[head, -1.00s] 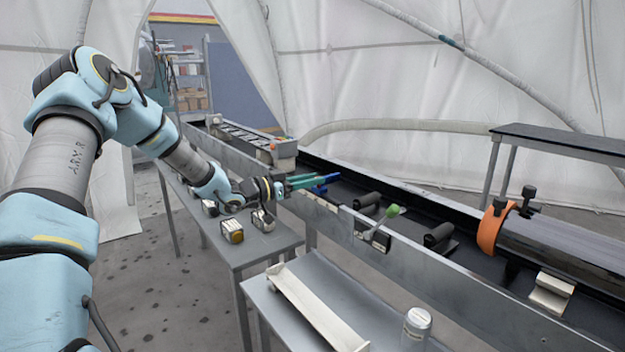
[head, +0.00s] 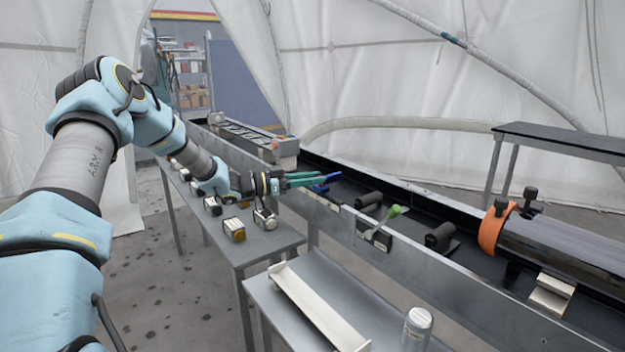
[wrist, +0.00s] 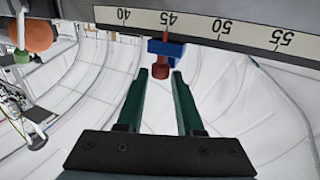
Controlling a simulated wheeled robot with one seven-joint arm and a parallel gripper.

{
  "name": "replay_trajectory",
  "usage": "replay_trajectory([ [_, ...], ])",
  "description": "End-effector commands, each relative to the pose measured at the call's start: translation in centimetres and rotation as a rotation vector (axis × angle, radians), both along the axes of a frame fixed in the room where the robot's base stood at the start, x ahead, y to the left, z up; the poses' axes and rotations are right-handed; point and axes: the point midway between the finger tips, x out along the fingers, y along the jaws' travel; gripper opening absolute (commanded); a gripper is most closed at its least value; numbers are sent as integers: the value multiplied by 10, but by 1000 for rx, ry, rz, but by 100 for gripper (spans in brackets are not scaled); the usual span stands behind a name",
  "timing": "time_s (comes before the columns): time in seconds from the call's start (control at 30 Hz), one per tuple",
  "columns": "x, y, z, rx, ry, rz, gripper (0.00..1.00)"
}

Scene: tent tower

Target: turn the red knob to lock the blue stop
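The blue stop (wrist: 165,48) sits at the edge of the numbered rail (wrist: 205,20), close to the 45 mark, in the wrist view. Its red knob (wrist: 160,71) points toward me. My gripper (wrist: 160,74) is open, with one green finger on each side of the knob at its tips. Gaps show between the knob and both fingers; how deep the knob sits between them I cannot tell. In the head view my gripper (head: 318,179) reaches over the rail at the blue stop (head: 320,189); the red knob is not discernible there.
A green-knobbed lever (head: 394,211) is on the rail to the right, with dark rollers (head: 440,236) behind it. An orange collar (head: 493,230) stands farther right. Tables with small blocks (head: 235,229) and a pale channel piece (head: 318,308) stand before the rail.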

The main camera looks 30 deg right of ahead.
Motion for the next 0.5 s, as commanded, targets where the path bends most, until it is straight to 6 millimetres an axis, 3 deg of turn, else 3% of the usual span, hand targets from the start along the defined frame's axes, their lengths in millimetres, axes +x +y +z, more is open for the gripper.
replay_trajectory([
  [0.17,0,0,0,0,0,0,57],
  [0.5,1,5,-1,1,0,2,58],
])
